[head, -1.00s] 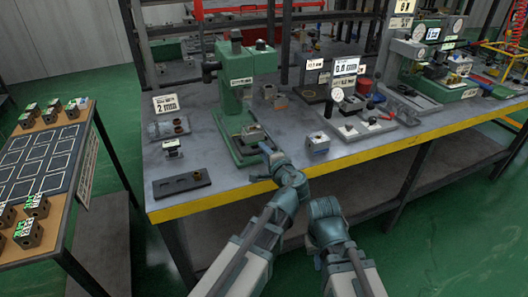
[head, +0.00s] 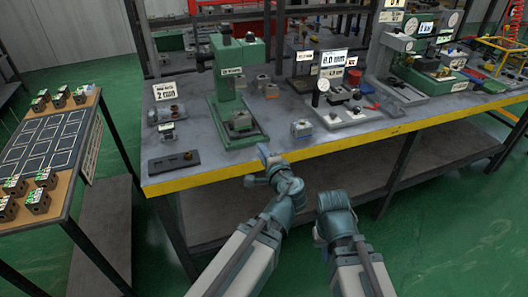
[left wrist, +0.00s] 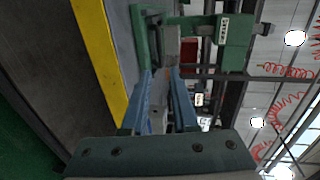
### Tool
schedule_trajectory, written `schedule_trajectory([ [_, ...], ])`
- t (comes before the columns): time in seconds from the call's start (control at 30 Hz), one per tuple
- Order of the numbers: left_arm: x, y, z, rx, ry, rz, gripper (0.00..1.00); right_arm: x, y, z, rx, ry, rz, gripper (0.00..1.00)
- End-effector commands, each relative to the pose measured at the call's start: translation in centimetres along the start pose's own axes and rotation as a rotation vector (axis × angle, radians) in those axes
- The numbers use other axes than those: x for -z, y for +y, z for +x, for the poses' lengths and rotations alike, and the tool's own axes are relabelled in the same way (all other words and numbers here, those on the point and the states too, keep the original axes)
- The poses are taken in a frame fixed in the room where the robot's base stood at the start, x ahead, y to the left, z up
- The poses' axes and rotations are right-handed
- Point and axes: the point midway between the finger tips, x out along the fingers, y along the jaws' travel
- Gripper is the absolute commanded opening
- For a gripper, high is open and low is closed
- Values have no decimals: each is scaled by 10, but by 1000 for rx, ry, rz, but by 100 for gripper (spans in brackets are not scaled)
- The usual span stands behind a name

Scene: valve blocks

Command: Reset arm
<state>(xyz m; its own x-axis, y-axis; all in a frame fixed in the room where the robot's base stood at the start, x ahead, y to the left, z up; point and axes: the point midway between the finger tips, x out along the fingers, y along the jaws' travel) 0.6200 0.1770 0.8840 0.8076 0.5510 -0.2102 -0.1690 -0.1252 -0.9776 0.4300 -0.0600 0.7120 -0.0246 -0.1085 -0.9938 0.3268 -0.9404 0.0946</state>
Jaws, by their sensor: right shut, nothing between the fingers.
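My left gripper (head: 267,156) is over the front edge of the workbench, in front of the green press (head: 236,88). In the left wrist view its two blue fingers (left wrist: 160,100) stand apart with a gap between them, open and empty. A grey block (head: 240,121) sits on the base of the press, beyond the fingers and apart from them. My right gripper (head: 319,238) hangs low in front of the bench, to the right of the left arm. It is shut and holds nothing; its fingertips are mostly hidden behind my wrist.
The workbench has a yellow front edge (head: 350,147). A small grey-blue block (head: 301,128) lies near it. A dark plate (head: 174,162) lies at the bench's left and a gauge stand (head: 345,108) at the right. A side table (head: 62,190) with several blocks stands left, with floor between.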

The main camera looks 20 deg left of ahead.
Motion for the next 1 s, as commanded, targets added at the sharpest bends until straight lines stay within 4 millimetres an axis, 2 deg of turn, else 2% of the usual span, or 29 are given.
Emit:
schedule_trajectory([
  [0.27, 0, 0, 0, -1, -1, -1, 27, 0, 0, 0, 0, 0, 0, 0],
  [0.37, -3, 8, -1, -34, -17, -28, 27, 0, 0, 0, 0, 0, 0, 0],
  [0.47, -11, 33, -5, -145, -70, -114, 27, 0, 0, 0, 0, 0, 0, 0],
  [0.57, -21, 78, -20, -339, -159, -237, 27, 0, 0, 0, 0, 0, 0, 0],
  [0.6, -23, 97, -30, -429, -199, -283, 27, 0, 0, 0, 0, 0, 0, 0],
  [0.7, -25, 139, -60, -637, -289, -371, 27, 0, 0, 0, 0, 0, 0, 0],
  [0.8, -23, 170, -92, -814, -361, -422, 27, 0, 0, 0, 0, 0, 0, 0],
  [1.0, -15, 206, -154, -1110, -468, -464, 27, 0, 0, 0, 0, 0, 0, 0],
])
